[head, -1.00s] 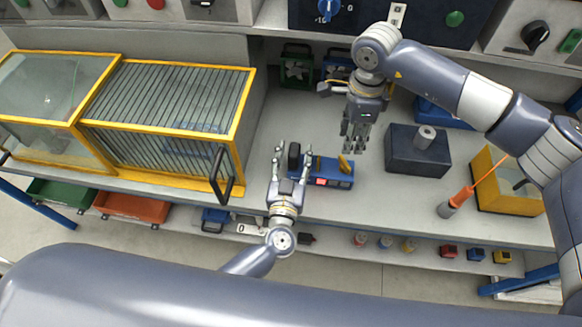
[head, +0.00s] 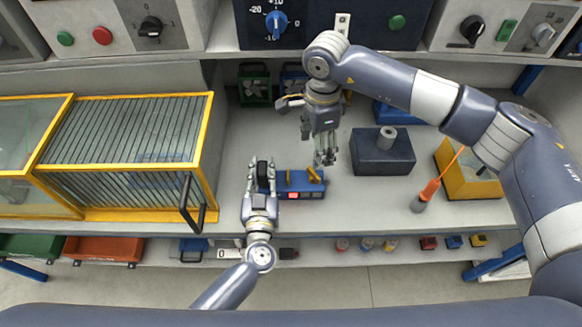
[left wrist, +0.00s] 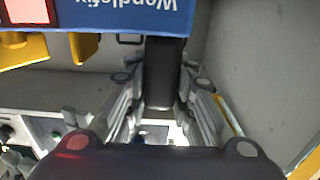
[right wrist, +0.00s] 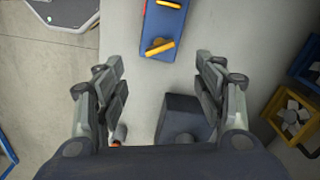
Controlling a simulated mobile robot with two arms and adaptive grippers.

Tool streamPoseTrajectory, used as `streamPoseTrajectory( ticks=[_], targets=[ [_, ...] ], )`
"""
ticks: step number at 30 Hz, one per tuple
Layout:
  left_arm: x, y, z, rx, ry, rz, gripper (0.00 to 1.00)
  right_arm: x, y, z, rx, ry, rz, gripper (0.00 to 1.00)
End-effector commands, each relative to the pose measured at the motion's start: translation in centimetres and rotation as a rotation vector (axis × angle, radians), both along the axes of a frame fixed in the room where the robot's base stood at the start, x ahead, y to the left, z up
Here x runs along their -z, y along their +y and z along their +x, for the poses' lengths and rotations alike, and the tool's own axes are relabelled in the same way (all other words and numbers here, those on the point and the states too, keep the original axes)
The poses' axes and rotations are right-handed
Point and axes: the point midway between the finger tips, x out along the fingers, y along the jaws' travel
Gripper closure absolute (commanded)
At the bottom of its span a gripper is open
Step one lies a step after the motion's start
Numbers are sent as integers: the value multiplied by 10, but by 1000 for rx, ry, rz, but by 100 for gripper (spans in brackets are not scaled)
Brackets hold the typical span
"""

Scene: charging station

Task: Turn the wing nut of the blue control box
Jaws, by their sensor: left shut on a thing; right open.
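The blue control box (head: 298,184) lies on the grey bench, with a red button on its front. A yellow wing nut (head: 313,174) stands at its right end; it also shows in the right wrist view (right wrist: 159,48). A black handle-like part (left wrist: 165,70) is at the box's left end. My left gripper (head: 262,168) is shut on this black part, one finger on each side. My right gripper (head: 325,158) is open and empty, pointing down just behind the wing nut. In the right wrist view, the wing nut lies ahead, between and beyond the fingers.
A dark blue block with a grey cylinder (head: 382,158) stands to the right. A yellow-framed cage (head: 125,150) with a black handle stands left. The bench in front of the dark block is clear.

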Motion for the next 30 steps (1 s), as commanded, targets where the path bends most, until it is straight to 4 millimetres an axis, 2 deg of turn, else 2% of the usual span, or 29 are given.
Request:
streamPoseTrajectory(
  ticks=[6, 10, 13, 17, 25, 30],
  targets=[
    [0, 0, 0, 0, 0, 1, 100, -11, 1, 0, -228, 0, 3, 37],
    [0, 0, 0, 0, 0, 1, 100, -13, 0, 0, -304, 1, 1, 37],
    [0, 0, 0, 0, 0, 1, 100, -7, 0, -1, -323, 3, 1, 37],
    [0, 0, 0, 0, 0, 1, 100, 13, 0, -1, -323, 5, 1, 37],
    [0, 0, 0, 0, 0, 1, 100, 67, 0, -1, -320, 5, 1, 37],
    [0, 0, 0, 0, 0, 1, 100, 92, 0, 0, -321, 2, 2, 37]
  ],
)
